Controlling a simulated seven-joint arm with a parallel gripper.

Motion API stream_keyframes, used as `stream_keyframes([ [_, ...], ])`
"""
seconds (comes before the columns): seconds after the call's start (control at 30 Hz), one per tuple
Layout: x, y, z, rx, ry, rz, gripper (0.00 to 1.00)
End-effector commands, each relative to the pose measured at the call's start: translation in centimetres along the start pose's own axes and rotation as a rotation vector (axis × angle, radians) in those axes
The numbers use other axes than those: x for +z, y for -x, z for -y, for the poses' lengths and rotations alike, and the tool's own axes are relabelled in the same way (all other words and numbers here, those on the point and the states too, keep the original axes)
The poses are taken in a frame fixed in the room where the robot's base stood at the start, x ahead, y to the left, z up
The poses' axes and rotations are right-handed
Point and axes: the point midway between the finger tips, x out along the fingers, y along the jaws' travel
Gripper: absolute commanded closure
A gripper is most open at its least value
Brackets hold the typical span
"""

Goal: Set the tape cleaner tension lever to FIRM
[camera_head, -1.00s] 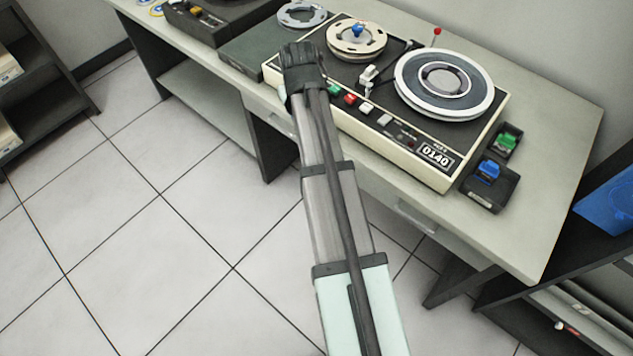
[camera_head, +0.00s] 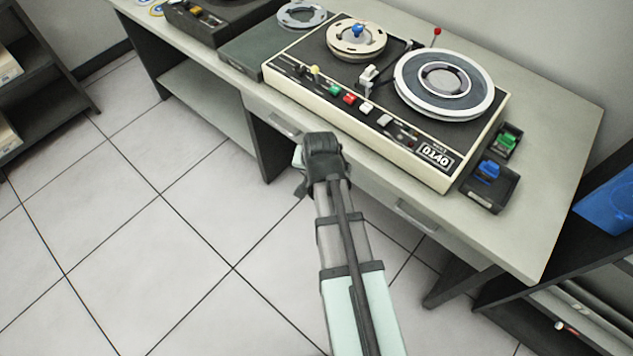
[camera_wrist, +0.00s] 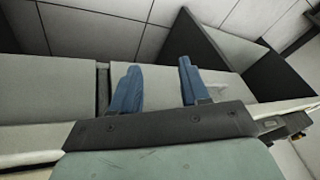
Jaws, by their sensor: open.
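The tape deck (camera_head: 450,178) stands on the desk with a tan reel (camera_head: 345,41) and a large white-rimmed reel (camera_head: 402,78) on top. A lever with a yellow knob (camera_head: 315,70) is on the deck's left front, and a red-knobbed lever (camera_head: 437,31) stands at its back edge. I cannot tell which is the tension lever; no FIRM marking is readable. My gripper (camera_head: 322,150) is in front of the desk, apart from the deck, with its fingers hidden in the head view. In the wrist view its two blue fingers (camera_wrist: 158,82) are spread with nothing between them.
Green, red and white buttons (camera_head: 350,99) line the deck's front. Trays with a green (camera_head: 508,138) and a blue item (camera_head: 487,171) sit to its right. The desk's right end (camera_head: 555,150) is clear. Dark shelves stand at far left (camera_head: 40,90) and lower right.

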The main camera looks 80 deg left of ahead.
Motion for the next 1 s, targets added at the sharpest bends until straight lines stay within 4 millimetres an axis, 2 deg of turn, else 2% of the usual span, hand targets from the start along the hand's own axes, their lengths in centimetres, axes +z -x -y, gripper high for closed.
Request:
stream_keyframes([
  [0.1,1.6,-0.6,-1.0,-0.01,-0.07,-0.006,0.55],
  [0.4,3.3,-1.8,-2.7,-0.024,-0.174,-0.015,0.55],
  [1.0,3.5,-1.9,-2.9,-0.027,-0.187,-0.018,0.55],
])
